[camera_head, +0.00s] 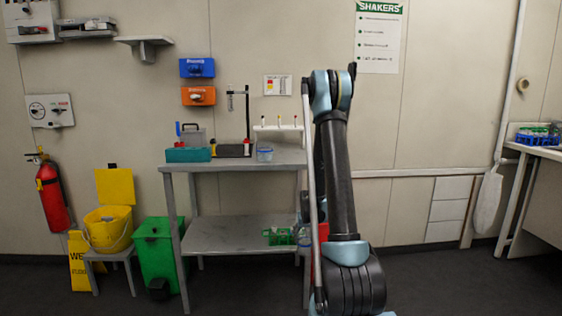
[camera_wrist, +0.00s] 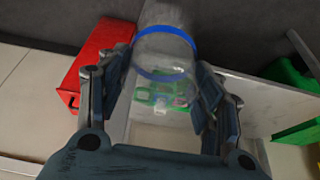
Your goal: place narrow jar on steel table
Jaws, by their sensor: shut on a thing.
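A clear, see-through jar with a blue ring (camera_wrist: 165,52) is between the fingers of my gripper (camera_wrist: 161,82) in the wrist view. My gripper is shut on it, with one finger on each side. The steel table (camera_head: 235,166) stands against the wall in the head view, with a top and a lower shelf (camera_head: 225,236). In the head view my arm hides my gripper and the held jar. A pale surface (camera_wrist: 255,112) lies behind the jar in the wrist view; I cannot tell which level it is.
The tabletop holds a teal box (camera_head: 188,154), a stand (camera_head: 235,150), a white rack (camera_head: 278,133) and a small tub (camera_head: 265,155). A green rack (camera_head: 277,237) sits on the lower shelf's right; its left is clear. A red box (camera_wrist: 95,65) shows beside my gripper.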

